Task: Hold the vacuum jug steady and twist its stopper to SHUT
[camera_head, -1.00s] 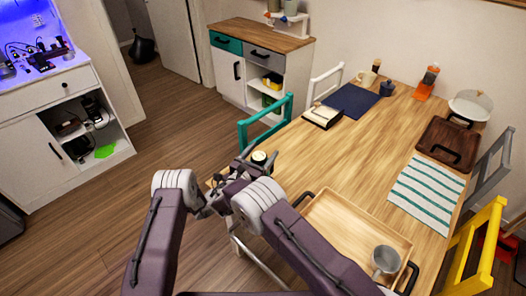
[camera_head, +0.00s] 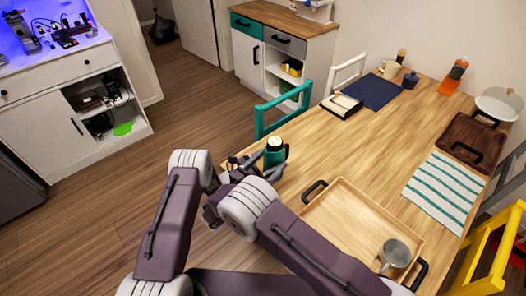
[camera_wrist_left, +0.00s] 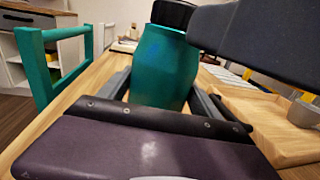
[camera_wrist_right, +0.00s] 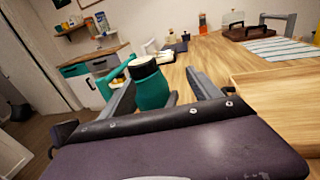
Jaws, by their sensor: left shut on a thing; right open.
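The vacuum jug (camera_head: 275,154) is teal with a dark top and stands upright at the near-left edge of the wooden table. In the left wrist view the jug body (camera_wrist_left: 165,68) is between the fingers of my left gripper (camera_wrist_left: 163,98), which is shut on it. The dark stopper (camera_wrist_left: 172,13) shows above, cut by the frame's top. A dark part of my other arm hangs close at the upper right. In the right wrist view my open right gripper (camera_wrist_right: 162,84) faces the jug (camera_wrist_right: 152,92) and its dark stopper (camera_wrist_right: 143,67). I cannot read any stopper mark.
A wooden tray (camera_head: 335,222) with black handles holds a grey mug (camera_head: 395,253), right of the jug. A teal chair (camera_head: 284,108) stands behind the jug. A striped mat (camera_head: 441,192) and a blue mat (camera_head: 373,93) lie farther away. The table's middle is clear.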

